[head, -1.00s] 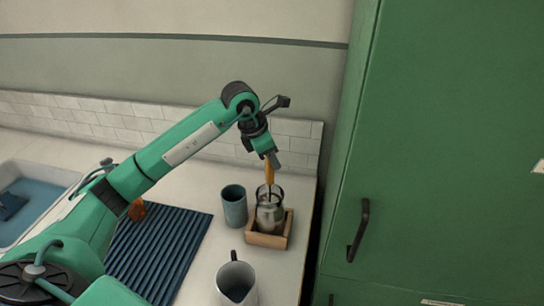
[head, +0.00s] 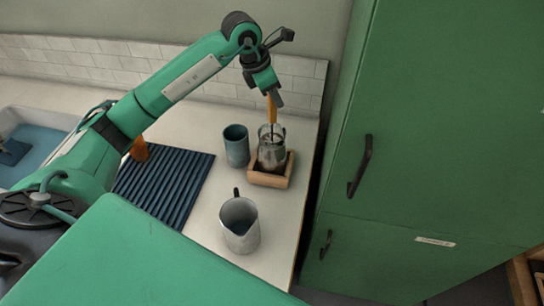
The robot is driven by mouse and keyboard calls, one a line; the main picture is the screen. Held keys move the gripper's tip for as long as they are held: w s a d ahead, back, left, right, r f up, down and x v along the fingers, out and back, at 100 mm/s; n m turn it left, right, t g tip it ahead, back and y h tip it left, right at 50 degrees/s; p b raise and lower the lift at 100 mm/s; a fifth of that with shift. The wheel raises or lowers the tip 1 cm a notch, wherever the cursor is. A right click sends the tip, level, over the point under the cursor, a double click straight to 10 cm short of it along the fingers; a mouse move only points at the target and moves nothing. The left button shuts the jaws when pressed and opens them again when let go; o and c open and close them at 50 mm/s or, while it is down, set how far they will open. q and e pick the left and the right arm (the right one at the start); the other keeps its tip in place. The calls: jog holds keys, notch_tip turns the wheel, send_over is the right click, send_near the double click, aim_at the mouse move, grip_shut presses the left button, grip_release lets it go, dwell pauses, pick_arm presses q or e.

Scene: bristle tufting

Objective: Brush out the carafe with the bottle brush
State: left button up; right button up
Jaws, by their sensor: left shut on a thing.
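My left gripper (head: 271,97) is shut on the orange handle of the bottle brush (head: 272,112), above the carafe. The brush points down, and its thin shaft goes into the mouth of the clear carafe (head: 272,153). The brush head is inside and hard to make out through the wall. The carafe stands upright in a small wooden tray (head: 268,180). My right gripper is not in view.
A blue-grey cup (head: 236,146) stands just left of the carafe. A metal pitcher (head: 240,226) stands nearer the front. A ribbed dark blue mat (head: 165,190) and a sink (head: 40,150) lie left. A tall green cabinet (head: 430,130) rises close on the right.

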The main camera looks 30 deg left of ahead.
pick_arm(q)
jog(key=shift+w+a, duration=0.15)
jog(key=shift+w, duration=0.6)
jog(key=shift+r, duration=0.1)
jog(key=shift+r+p, duration=1.15)
jog(key=shift+r, duration=1.25)
notch_tip(320, 180, down, 5)
jog(key=b, duration=0.4)
jog(key=shift+s, duration=0.2)
jog(key=shift+s+b, duration=0.3)
